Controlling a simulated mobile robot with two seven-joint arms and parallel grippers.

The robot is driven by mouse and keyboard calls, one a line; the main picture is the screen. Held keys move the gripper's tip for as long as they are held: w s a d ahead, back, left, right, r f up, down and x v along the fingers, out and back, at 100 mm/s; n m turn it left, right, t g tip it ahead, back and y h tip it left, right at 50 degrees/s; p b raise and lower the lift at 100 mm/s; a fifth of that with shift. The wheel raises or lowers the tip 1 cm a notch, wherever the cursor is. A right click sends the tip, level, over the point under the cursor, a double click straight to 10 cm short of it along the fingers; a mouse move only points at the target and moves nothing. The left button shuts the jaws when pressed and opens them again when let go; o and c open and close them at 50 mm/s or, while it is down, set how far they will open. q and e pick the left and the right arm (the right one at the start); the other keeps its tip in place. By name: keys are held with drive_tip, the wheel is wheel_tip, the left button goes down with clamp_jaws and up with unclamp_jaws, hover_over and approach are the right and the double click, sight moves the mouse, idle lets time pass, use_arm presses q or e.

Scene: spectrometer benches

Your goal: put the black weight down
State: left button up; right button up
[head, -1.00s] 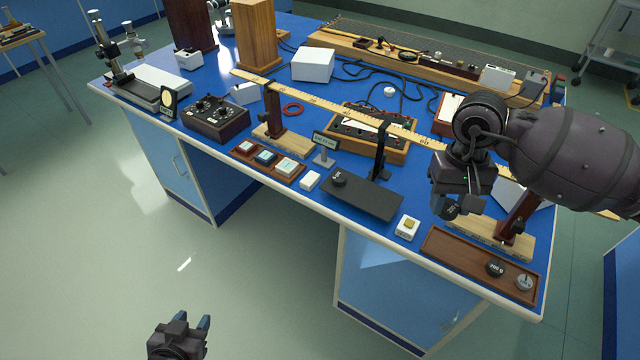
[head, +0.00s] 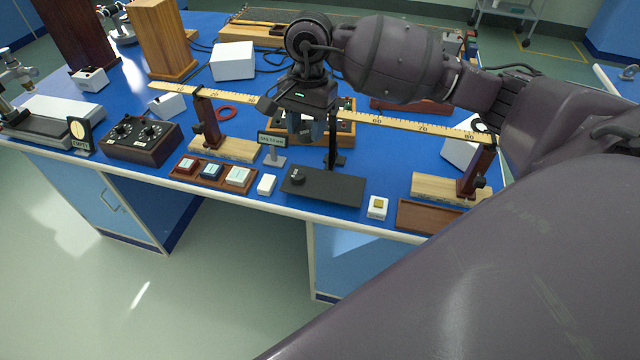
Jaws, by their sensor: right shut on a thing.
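My right gripper (head: 306,132) is over the middle of the bench, in front of the metre-long ruler beam. It is shut on the black weight, which is mostly hidden between the fingers and hard to make out. A black flat plate (head: 338,189) lies on the blue bench top below and slightly right of the gripper. A small black round knob or weight (head: 297,176) sits on the plate's left end. The gripper is above the bench, apart from the plate. My left gripper is not in view.
The ruler beam (head: 400,124) runs behind the gripper, on stands with wooden bases (head: 232,149). A small sign (head: 272,139) stands just left of the plate. A button tray (head: 213,174), a white block (head: 266,185) and a wooden tray (head: 425,216) line the front edge.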

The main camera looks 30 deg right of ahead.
sight(322, 185)
drive_tip(key=d+r+m, duration=0.2)
drive_tip(key=d+m, duration=0.3)
drive_tip(key=m, duration=0.2)
drive_tip(key=shift+t, duration=0.4)
drive_tip(key=f, duration=1.9)
drive_tip(key=shift+w+a+f+b, duration=0.1)
drive_tip(key=shift+w+f+b, duration=0.2)
drive_tip(key=shift+b, duration=0.05)
drive_tip(key=shift+f, duration=0.15)
drive_tip(key=o, duration=1)
drive_tip(key=shift+o, duration=0.2)
wheel_tip(322, 185, up, 12)
drive_tip(key=d, duration=0.1)
drive_tip(key=shift+d, duration=0.35)
